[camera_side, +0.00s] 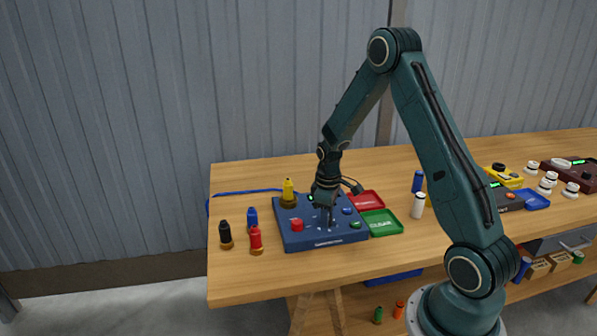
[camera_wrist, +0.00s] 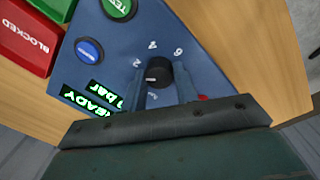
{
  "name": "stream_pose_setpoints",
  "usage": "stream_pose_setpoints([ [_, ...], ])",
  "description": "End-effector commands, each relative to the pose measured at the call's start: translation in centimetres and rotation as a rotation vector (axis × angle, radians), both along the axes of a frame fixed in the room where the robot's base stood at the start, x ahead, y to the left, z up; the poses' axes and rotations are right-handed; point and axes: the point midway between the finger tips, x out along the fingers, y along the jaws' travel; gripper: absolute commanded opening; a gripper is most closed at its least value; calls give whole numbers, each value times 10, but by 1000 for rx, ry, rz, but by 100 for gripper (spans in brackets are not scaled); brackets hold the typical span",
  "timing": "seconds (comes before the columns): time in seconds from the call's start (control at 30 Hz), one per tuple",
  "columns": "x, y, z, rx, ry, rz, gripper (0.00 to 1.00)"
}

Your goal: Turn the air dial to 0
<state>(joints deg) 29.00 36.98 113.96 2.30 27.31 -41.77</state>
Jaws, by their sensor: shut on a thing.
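The black air dial (camera_wrist: 160,70) stands on the dark blue panel (camera_wrist: 190,32), with a ring of white numerals around it. A white mark on its top points toward the left of the wrist view. My gripper (camera_wrist: 162,82) is shut on the dial, one finger on each side. A green display reads "READY" (camera_wrist: 88,93); a smaller one beside it ends in "bar" (camera_wrist: 107,92), its figure partly hidden. In the side view my gripper (camera_side: 327,214) points down over the panel (camera_side: 318,241) and the dial is hard to make out.
The panel also bears a red button (camera_side: 297,225), a blue button (camera_wrist: 89,50) and a green button (camera_wrist: 119,6). Red (camera_side: 367,199) and green (camera_side: 381,222) trays lie right of it.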

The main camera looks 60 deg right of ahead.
Motion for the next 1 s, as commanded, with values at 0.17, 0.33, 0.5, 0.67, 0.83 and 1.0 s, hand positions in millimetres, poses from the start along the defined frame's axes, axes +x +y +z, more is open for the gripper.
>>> stream_pose_setpoints([
  [0.17, 0, -1, 1, -1, -3, 168, 7],
  [0.33, 0, -1, 1, -1, -2, 329, 7],
  [0.5, 0, -1, 1, -1, -2, 487, 7],
  [0.67, 0, -1, 1, -1, -2, 615, 7],
  [0.83, 0, -1, 1, -1, -2, 714, 7],
  [1.0, 0, -1, 1, -1, -2, 771, 7],
])
